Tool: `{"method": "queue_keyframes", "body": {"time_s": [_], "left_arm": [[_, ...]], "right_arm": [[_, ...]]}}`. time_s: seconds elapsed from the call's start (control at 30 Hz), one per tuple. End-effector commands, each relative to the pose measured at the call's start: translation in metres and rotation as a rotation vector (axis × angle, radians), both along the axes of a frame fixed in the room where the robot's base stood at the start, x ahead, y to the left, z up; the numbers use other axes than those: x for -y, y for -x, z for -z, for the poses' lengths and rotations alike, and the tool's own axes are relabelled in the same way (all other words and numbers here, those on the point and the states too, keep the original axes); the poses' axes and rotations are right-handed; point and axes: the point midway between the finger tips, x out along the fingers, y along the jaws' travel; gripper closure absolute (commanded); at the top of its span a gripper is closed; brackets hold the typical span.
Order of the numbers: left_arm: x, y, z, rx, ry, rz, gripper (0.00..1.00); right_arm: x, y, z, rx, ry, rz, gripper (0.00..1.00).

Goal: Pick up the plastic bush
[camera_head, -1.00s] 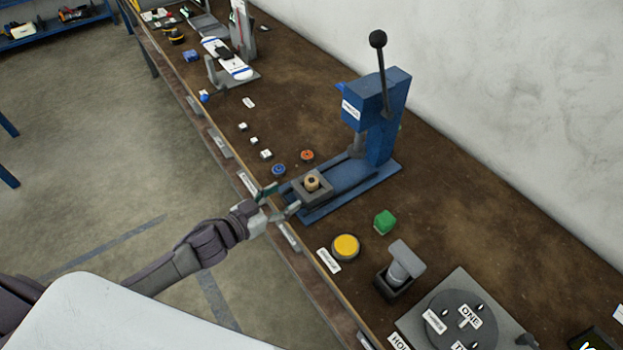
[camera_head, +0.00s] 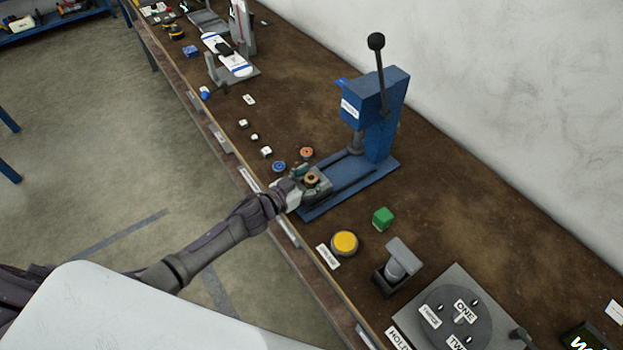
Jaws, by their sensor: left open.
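A small tan round piece with a dark centre, which looks like the plastic bush (camera_head: 312,180), sits in a grey block on the base (camera_head: 345,182) of the blue press. My left gripper (camera_head: 311,177) reaches in from the left over the bench edge. Its open fingers are at the grey block, around or just beside the tan piece. I cannot tell whether they touch it. The gripper hides much of the block. My right gripper is not in view.
The blue press (camera_head: 375,110) with its upright lever stands behind the tan piece. A blue disc (camera_head: 279,166) and an orange disc (camera_head: 306,152) lie close by at left. A yellow button (camera_head: 344,242) and a green cube (camera_head: 383,217) are nearer. Bare bench lies right of the press.

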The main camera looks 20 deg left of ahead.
Motion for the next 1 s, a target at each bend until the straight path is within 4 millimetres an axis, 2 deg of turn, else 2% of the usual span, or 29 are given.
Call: {"method": "queue_keyframes", "body": {"time_s": [0.1, 0.13, 0.43, 0.77, 0.87, 1.0], "left_arm": [[0.000, 0.000, 0.000, 0.000, 0.000, 0.000, 0.32], [0.000, 0.000, 0.000, 0.000, 0.000, 0.000, 0.35], [-0.001, 0.000, 0.000, 0.000, -0.002, -0.001, 0.85], [-0.001, 0.000, -0.002, 0.001, -0.002, -0.001, 0.87], [-0.002, 0.000, -0.009, 0.003, -0.003, 0.000, 0.87], [-0.002, 0.000, -0.028, 0.005, -0.004, 0.001, 0.87]], "right_arm": [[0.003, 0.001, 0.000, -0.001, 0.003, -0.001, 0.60], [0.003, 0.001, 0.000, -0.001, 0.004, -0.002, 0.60], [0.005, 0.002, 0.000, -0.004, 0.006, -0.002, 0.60], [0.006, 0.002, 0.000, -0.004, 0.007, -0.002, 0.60], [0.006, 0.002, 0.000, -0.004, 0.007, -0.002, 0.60], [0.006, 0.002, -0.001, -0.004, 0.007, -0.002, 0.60]]}}
